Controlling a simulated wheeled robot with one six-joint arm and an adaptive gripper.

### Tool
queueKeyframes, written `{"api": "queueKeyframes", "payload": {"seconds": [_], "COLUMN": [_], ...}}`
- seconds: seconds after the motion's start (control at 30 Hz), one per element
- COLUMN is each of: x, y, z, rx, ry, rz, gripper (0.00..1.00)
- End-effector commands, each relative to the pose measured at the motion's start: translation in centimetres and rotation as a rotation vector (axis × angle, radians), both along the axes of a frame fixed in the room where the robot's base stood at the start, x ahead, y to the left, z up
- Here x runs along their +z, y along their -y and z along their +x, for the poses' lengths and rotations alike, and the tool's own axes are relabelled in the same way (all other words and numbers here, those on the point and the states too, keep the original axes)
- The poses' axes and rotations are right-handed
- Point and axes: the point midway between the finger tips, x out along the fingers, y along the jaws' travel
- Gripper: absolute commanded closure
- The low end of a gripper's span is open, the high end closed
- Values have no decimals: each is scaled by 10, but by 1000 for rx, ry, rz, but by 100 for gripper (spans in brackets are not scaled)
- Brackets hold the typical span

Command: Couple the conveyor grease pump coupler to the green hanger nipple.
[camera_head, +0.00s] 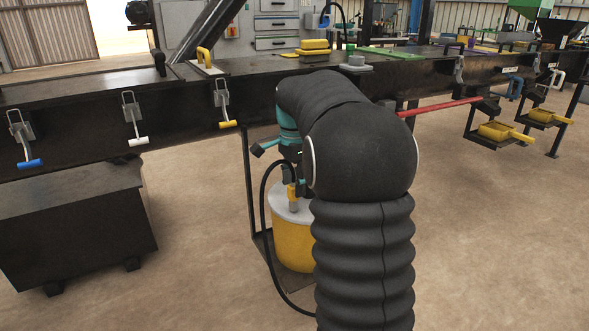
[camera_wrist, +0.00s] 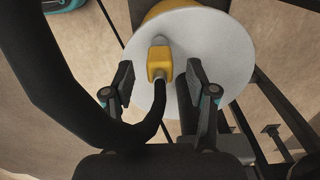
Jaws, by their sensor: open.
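A yellow block with a grey end, which looks like the coupler (camera_wrist: 158,66), sits over the pump's pale round lid (camera_wrist: 210,45) in the wrist view. My gripper (camera_wrist: 159,82) is open, with one finger on each side of the coupler's near end and a gap on both sides. In the head view the yellow pump bucket (camera_head: 291,243) stands under the beam, with the yellow coupler (camera_head: 292,192) above its lid. My arm hides part of both. I cannot make out a green hanger nipple in either view.
A long dark beam (camera_head: 60,110) crosses the head view. Hangers with blue (camera_head: 30,163), white (camera_head: 138,141) and yellow (camera_head: 228,124) ends hang from its left part. A dark box (camera_head: 75,225) stands below. A red bar (camera_head: 440,105) lies right of my arm. Open floor lies at the right.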

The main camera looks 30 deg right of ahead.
Motion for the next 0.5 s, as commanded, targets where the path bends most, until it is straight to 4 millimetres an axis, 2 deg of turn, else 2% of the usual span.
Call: {"api": "queueKeyframes", "payload": {"seconds": [0.03, 0.2, 0.5], "x": [-11, -34, -52], "y": [0, 0, 0], "z": [0, 0, 0], "rx": [0, 1, 1], "ry": [-2, -1, 0], "rz": [1, 1, 0], "gripper": [43, 43, 43]}}
